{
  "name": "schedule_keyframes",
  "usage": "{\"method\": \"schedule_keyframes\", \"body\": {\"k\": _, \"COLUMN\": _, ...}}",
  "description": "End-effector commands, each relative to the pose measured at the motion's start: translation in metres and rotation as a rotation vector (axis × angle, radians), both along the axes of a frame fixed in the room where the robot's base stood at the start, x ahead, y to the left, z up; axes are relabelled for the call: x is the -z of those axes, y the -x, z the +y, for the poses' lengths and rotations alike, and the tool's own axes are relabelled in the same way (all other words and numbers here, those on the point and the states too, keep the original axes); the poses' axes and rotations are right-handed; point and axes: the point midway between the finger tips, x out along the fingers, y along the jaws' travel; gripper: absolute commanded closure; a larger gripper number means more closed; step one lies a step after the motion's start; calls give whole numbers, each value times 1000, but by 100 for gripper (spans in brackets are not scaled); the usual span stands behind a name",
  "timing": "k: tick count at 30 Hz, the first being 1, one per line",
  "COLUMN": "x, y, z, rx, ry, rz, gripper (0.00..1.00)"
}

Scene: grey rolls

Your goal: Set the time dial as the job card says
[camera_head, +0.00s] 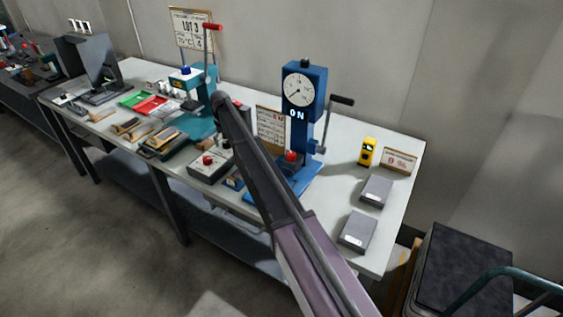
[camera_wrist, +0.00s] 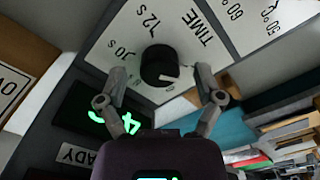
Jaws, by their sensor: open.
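In the wrist view the time dial is a round black knob (camera_wrist: 158,65) with a white pointer mark, on a white plate (camera_wrist: 118,30) printed TIME, 12 s and 10 s. The pointer mark is on the knob's lower right as pictured, away from those two readable numbers. My gripper (camera_wrist: 161,74) is open, with one finger either side of the knob; I cannot tell whether they touch it. A job card (camera_head: 191,31) on the back wall in the head view reads LOT 3 and a temperature; the rest is small and partly covered. My arm hides the dial there.
A dark display (camera_wrist: 98,118) with green digits lies beside the dial plate. A second scale (camera_wrist: 265,18) with degree marks adjoins it. In the head view, a teal press (camera_head: 201,125) with a red-tipped lever and a blue press (camera_head: 303,110) with a gauge stand on the crowded bench.

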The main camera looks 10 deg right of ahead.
Motion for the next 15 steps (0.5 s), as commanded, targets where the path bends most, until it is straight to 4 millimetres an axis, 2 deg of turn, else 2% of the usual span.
{"method": "schedule_keyframes", "body": {"k": 8, "x": 0, "y": 0, "z": 0, "rx": 181, "ry": 0, "rz": 0, "gripper": 15}}
{"method": "schedule_keyframes", "body": {"k": 15, "x": -26, "y": 0, "z": 0, "rx": 179, "ry": 0, "rz": 0, "gripper": 15}}
